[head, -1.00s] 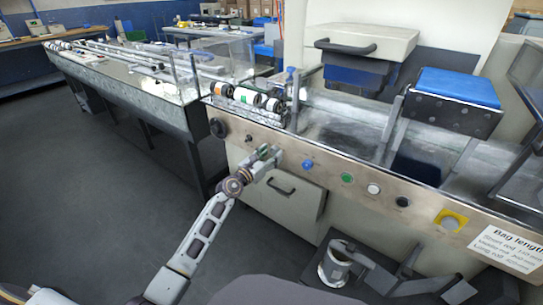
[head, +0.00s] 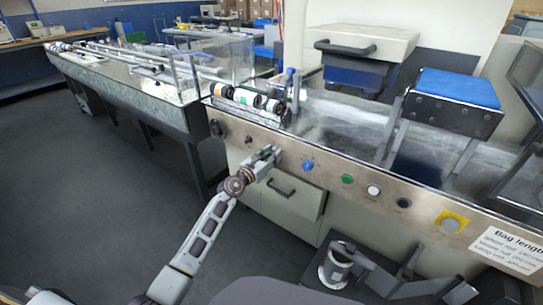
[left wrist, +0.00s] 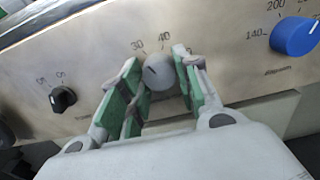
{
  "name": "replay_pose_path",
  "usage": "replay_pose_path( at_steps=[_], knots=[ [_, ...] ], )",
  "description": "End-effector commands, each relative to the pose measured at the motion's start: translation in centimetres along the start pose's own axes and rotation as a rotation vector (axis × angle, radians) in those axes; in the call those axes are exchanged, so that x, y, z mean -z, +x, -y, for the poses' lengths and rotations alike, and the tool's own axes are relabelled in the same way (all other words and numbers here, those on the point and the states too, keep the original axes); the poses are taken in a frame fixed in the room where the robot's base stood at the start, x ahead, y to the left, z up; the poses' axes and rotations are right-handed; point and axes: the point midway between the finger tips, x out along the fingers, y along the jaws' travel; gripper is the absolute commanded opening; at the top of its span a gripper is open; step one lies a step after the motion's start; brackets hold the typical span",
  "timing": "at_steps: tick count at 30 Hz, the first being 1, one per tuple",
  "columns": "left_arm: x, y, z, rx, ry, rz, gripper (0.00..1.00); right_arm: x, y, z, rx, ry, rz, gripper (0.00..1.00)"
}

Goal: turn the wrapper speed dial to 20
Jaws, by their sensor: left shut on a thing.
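The wrapper speed dial (left wrist: 160,73) is a round grey knob with a dark pointer mark, on the metal front panel in the left wrist view. The numbers 30 and 40 show above it; other numbers are hidden by my fingers. My left gripper (left wrist: 158,88) has its green-padded fingers on both sides of this dial and is shut on it. In the head view my left gripper (head: 270,154) is at the panel, above the drawer handle, and covers the dial. I do not make out my right gripper.
A blue dial (left wrist: 296,36) is to the right, marked 140 and 200. A small black knob (left wrist: 62,99) is to the left. Green (head: 347,179), white (head: 373,190) and black (head: 403,202) controls continue along the panel. A drawer (head: 290,193) with a handle sits below.

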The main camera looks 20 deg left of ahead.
Motion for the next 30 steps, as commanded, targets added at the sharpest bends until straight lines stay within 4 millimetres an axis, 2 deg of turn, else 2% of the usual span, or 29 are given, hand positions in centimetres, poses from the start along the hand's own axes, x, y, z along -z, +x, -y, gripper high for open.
replay_pose_path(
  at_steps=[8,17,19,22,30],
  knots=[
    [-0.1,0.0,0.0,-0.001,-0.026,0.000,0.08,-0.2,-0.7,-0.3,-0.011,-0.008,0.020,0.00],
    [-0.1,0.0,0.0,0.000,-0.096,-0.002,0.08,0.6,-2.8,-0.7,-0.035,-0.018,0.032,0.00],
    [-0.1,0.0,0.0,-0.001,-0.121,-0.002,0.08,0.8,-2.6,-0.8,-0.037,-0.018,0.032,0.00],
    [-0.2,0.0,0.0,-0.001,-0.165,-0.002,0.08,-0.2,-0.5,-0.7,-0.032,-0.004,0.070,0.00],
    [-0.2,0.0,0.0,-0.002,-0.333,-0.002,0.08,-1.3,1.5,-1.5,-0.046,0.000,0.117,0.00]
  ],
)
